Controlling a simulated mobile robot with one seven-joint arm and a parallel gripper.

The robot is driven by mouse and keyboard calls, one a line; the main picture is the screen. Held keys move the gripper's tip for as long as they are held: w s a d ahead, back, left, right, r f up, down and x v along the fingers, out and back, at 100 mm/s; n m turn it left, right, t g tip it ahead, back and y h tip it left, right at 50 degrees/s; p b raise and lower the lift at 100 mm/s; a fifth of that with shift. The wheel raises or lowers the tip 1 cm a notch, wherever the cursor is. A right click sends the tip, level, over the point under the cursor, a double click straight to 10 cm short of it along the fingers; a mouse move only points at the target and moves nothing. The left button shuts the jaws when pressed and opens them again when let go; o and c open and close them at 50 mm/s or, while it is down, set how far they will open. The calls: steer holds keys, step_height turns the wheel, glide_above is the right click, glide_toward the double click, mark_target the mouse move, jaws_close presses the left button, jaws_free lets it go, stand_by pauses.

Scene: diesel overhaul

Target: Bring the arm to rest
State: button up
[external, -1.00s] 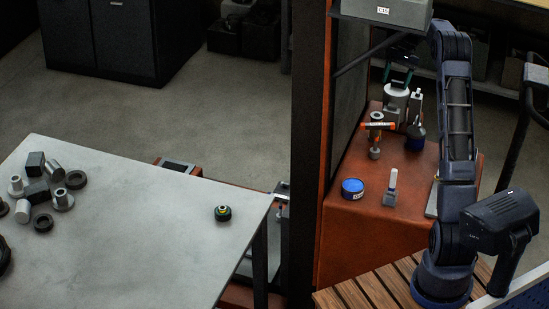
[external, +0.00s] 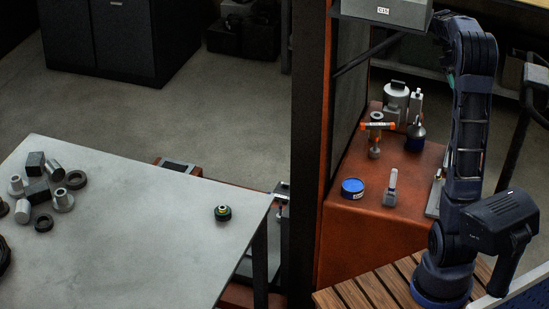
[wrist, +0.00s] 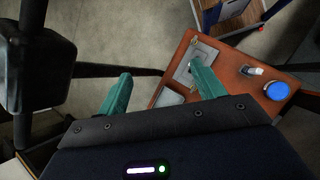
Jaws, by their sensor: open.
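My gripper shows in the wrist view (wrist: 160,95) with its two green fingers spread apart and nothing between them. It hangs over the floor beside the orange-brown bench (wrist: 174,62). In the external view my arm stands upright at the right, and its gripper end is mostly hidden behind the arm and the grey box.
A dark stand (wrist: 36,65) is near the gripper at the left. A pale table (external: 140,220) holds several metal parts and a small round part (external: 222,213).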

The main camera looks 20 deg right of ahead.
steer(key=s+a+f+n+t, duration=0.1)
steer(key=s+a+t, duration=0.25)
steer(key=a, duration=0.65)
steer(key=s+a+f+t, duration=0.1)
steer(key=s+a+t, duration=0.25)
steer(key=a, duration=0.65)
steer(key=s+a+f+t+y, duration=0.1)
steer(key=s+a+t, duration=0.3)
steer(key=s+a, duration=0.6)
steer(key=shift+s+a+f+n+y, duration=0.2)
steer(key=shift+a+n+y, duration=0.15)
steer(key=shift+a, duration=0.25)
